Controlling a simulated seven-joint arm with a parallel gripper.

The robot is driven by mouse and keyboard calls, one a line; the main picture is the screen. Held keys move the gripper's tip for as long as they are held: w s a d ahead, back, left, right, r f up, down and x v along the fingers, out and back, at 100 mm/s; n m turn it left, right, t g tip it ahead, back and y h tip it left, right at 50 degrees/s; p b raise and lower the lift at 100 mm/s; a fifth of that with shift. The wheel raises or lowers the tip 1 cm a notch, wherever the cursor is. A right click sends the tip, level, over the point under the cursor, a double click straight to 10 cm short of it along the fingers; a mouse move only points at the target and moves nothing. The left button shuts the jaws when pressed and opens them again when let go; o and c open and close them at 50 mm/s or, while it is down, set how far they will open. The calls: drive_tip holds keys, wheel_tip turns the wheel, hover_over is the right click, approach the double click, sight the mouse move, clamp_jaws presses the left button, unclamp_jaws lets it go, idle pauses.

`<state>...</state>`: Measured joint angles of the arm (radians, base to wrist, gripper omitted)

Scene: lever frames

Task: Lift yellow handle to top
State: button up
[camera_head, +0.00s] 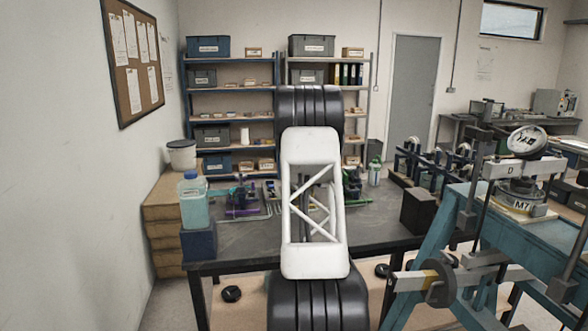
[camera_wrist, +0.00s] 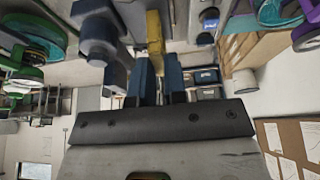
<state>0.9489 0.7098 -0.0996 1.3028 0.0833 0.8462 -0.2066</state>
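The yellow handle (camera_wrist: 154,30) shows in the wrist view as a short upright bar at top centre, just past the fingertips. In the head view my white and black arm hides the gripper, and the yellow handle does not show there.
In the wrist view, grey-blue blocks (camera_wrist: 98,35) stand left of the handle, with green and purple parts at the sides. In the head view, a dark table (camera_head: 235,257) holds a blue-liquid bottle (camera_head: 194,205), several small mechanisms and a black box (camera_head: 418,210). A teal bench (camera_head: 515,245) is at right.

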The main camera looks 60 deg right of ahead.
drive_tip(key=shift+o, duration=1.1)
drive_tip(key=shift+r, duration=0.5)
drive_tip(key=shift+o, duration=1.2)
drive_tip(key=shift+f, duration=0.2)
drive_tip(key=v, duration=0.7)
drive_tip(key=shift+r, duration=0.35)
drive_tip(key=shift+s+a, duration=0.1)
